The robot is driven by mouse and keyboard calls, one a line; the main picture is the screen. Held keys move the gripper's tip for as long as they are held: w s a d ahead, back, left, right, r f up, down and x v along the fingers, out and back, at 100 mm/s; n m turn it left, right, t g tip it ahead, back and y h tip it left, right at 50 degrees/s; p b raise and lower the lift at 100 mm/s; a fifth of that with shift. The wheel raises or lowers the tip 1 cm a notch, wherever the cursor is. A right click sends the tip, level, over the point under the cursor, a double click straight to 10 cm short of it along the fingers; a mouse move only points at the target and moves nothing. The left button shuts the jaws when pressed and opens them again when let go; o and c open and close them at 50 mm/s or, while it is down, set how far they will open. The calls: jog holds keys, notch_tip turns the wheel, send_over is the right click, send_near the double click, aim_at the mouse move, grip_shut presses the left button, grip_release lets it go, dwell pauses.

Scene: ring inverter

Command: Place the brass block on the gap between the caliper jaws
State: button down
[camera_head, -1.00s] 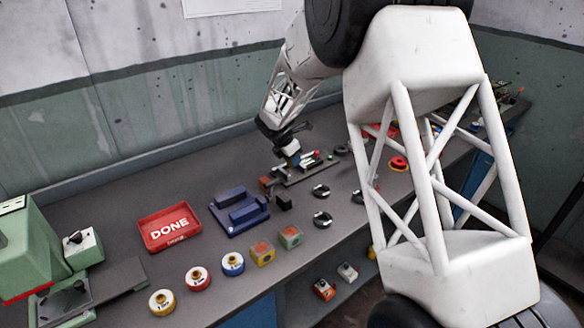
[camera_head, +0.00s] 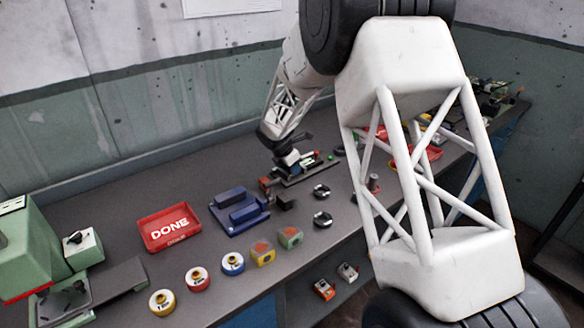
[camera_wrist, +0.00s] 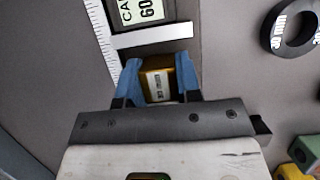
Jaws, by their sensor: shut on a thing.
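In the wrist view my gripper (camera_wrist: 158,75) is shut on the brass block (camera_wrist: 160,80), a yellow-gold block with a white printed label, held between two blue fingers. The caliper (camera_wrist: 143,41) lies just beyond the fingertips, with a pale crossbar, a display and a ruled scale along its left side. The block's far edge is close to the crossbar; I cannot tell whether they touch. The gap between the jaws is mostly hidden by my gripper. In the head view my gripper (camera_head: 290,162) is low over the caliper (camera_head: 308,174), and the block is too small to make out.
A black ring (camera_wrist: 289,33) lies right of the caliper, with green and yellow blocks (camera_wrist: 302,155) nearer. Several coloured rings and blocks line the front edge.

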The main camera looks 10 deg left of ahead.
jog(key=c, duration=1.1)
grip_release()
jog(key=shift+f, duration=0.15)
jog(key=v, duration=1.2)
jog(key=shift+r, duration=0.2)
